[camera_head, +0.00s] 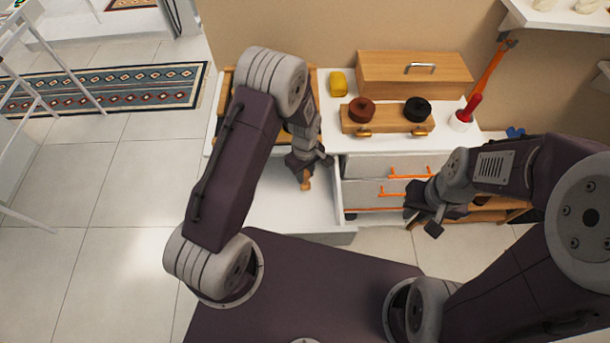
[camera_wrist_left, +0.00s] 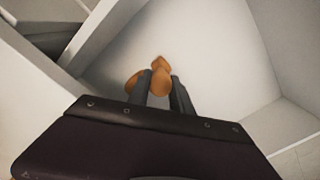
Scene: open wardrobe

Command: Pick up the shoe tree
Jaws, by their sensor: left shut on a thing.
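The shoe tree (camera_head: 305,181) is a small orange-brown wooden piece at the tip of my left gripper (camera_head: 306,166). The left gripper is shut on it, over the open white drawer (camera_head: 270,208). In the left wrist view the shoe tree (camera_wrist_left: 160,76) shows between and beyond the two dark fingers (camera_wrist_left: 162,90). Part of it is hidden by the fingers. I cannot tell whether it touches the drawer floor. My right gripper (camera_head: 423,217) hangs in front of the cabinet's right side, holding nothing that I can see; its finger gap is unclear.
The white cabinet top holds a wooden box (camera_head: 414,75), a yellow item (camera_head: 338,83), a wooden rack (camera_head: 385,119) with two round tins, and a red plunger (camera_head: 467,108). Closed drawers with orange handles (camera_head: 409,174) sit right of the open drawer. Its walls (camera_wrist_left: 105,35) surround my left gripper.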

